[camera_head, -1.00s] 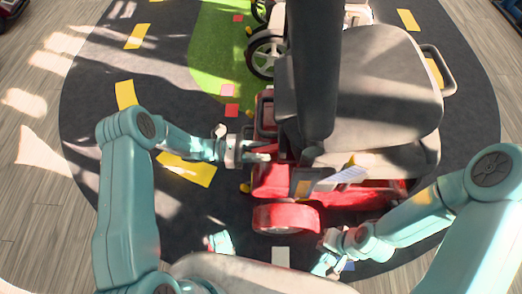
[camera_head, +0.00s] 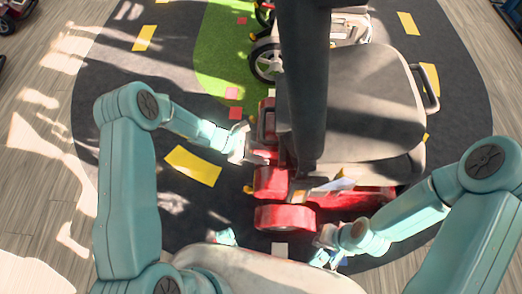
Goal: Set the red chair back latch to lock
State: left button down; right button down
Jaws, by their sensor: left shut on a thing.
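A red scooter with a grey seat (camera_head: 372,95) and a dark upright chair back (camera_head: 304,90) stands in front of me, seen from behind and above. Its red rear body (camera_head: 270,180) and a red wheel (camera_head: 285,217) are nearest to me. My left gripper (camera_head: 262,158) reaches in from the left at the red side by the base of the chair back. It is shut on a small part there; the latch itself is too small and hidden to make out. My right gripper (camera_head: 322,250) is low at the right of the red wheel, and its fingers are small and unclear.
A second, white scooter (camera_head: 345,28) with a grey wheel (camera_head: 266,62) stands beyond the red one. The floor is a dark mat (camera_head: 120,120) with yellow marks and a green patch (camera_head: 220,60). Mat to the left of the scooter is clear.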

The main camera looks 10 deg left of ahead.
pick_arm(q)
jog(key=shift+r+y+p, duration=0.25)
jog(key=shift+y+p, duration=0.1)
jog(key=shift+y, duration=0.05)
jog(key=c, duration=0.9)
grip_release()
jog(key=p+v, duration=0.3)
jog(key=v, duration=1.3)
jog(key=shift+w+r+p, duration=0.1)
jog(key=shift+r+p, duration=0.1)
jog(key=shift+p, duration=0.1)
